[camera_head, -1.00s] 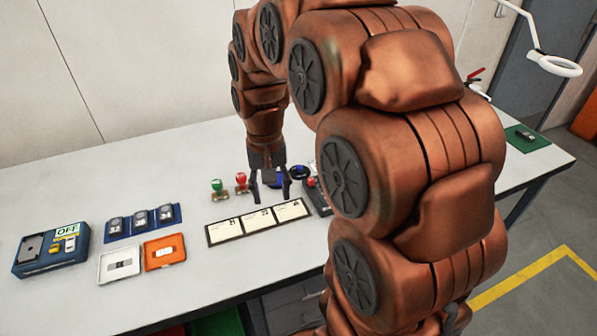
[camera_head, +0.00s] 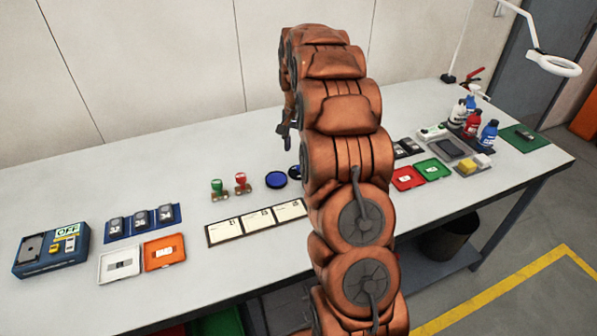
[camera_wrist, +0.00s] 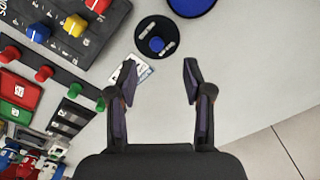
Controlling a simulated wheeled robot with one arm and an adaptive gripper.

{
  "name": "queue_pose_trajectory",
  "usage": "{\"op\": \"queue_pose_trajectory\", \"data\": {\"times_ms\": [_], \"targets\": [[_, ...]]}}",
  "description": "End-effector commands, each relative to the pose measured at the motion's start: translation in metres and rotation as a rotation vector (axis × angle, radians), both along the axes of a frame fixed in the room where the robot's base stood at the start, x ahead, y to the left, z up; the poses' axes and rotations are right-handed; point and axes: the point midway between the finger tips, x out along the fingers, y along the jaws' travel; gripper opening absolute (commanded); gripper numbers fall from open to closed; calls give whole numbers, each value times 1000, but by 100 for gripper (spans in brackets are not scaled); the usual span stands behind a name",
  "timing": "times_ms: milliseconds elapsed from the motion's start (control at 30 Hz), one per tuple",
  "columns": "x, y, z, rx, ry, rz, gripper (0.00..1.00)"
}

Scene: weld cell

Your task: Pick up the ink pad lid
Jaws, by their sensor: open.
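A round black disc with a blue centre knob and pale labels, which looks like the ink pad lid (camera_wrist: 157,36), lies flat at the top middle of the wrist view. In the head view only its left part (camera_head: 294,172) shows beside my arm. The open ink pad (camera_head: 276,179), a blue disc, lies just left of it; its edge also shows in the wrist view (camera_wrist: 191,5). My gripper (camera_wrist: 158,72) is open and empty, its fingertips apart and the lid beyond them in the picture. In the head view my gripper (camera_head: 284,132) is above the table, partly hidden by my arm.
A green stamp (camera_head: 217,187) and a red stamp (camera_head: 240,182) stand left of the ink pad. A strip of cards (camera_head: 243,221) lies in front. A dark panel with coloured knobs (camera_wrist: 60,35) is left in the wrist view. Bottles (camera_head: 472,124) stand at the right.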

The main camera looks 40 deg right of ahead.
Motion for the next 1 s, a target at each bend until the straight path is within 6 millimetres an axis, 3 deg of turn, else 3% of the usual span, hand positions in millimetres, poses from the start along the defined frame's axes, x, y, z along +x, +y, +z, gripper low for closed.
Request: {"op": "queue_pose_trajectory", "data": {"times_ms": [567,1000], "targets": [[0,-5,-38,-1,0,-14,50],[-2,-5,-81,-3,-3,-14,50]]}}
